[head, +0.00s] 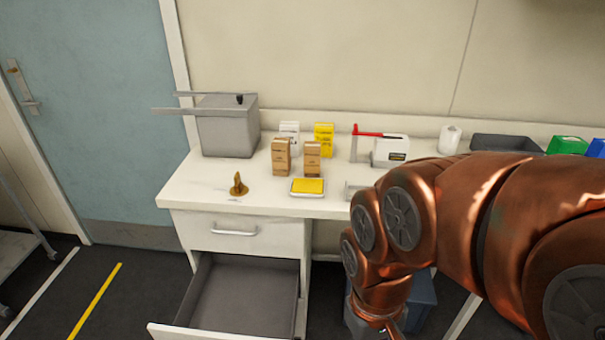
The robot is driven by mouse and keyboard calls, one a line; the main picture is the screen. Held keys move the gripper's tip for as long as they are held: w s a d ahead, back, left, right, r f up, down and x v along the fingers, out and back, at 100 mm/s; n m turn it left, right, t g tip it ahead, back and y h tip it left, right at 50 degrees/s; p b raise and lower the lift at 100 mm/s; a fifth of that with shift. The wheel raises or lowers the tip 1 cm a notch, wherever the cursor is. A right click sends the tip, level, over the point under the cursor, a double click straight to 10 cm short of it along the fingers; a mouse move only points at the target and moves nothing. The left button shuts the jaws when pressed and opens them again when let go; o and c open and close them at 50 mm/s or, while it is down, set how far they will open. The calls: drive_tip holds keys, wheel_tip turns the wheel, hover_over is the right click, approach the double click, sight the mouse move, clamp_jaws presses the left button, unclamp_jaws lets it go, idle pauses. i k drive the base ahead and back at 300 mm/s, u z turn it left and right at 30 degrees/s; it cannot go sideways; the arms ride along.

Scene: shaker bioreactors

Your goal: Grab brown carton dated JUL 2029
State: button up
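Two brown cartons stand upright side by side on the white bench: a left brown carton (281,155) and a slightly shorter-looking right brown carton (312,158). Their print is too small to read, so I cannot tell which is dated JUL 2029. A white carton (290,130) and a yellow carton (324,137) stand behind them. My copper-coloured arm reaches in from the right, and its end points down at the bottom edge, in front of the bench and away from the cartons. My gripper's fingers are cut off there, so its state does not show.
A yellow-topped tray (307,187) lies in front of the cartons, with a small brown object (238,185) to its left. A grey box (228,126) stands at the back left. An open drawer (240,295) juts out below the bench (195,190). A red-handled device (387,149) stands right.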

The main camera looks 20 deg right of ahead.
sight(281, 146)
drive_tip(key=z, duration=1.15)
drive_tip(key=i, duration=1)
drive_tip(key=u, duration=2.85)
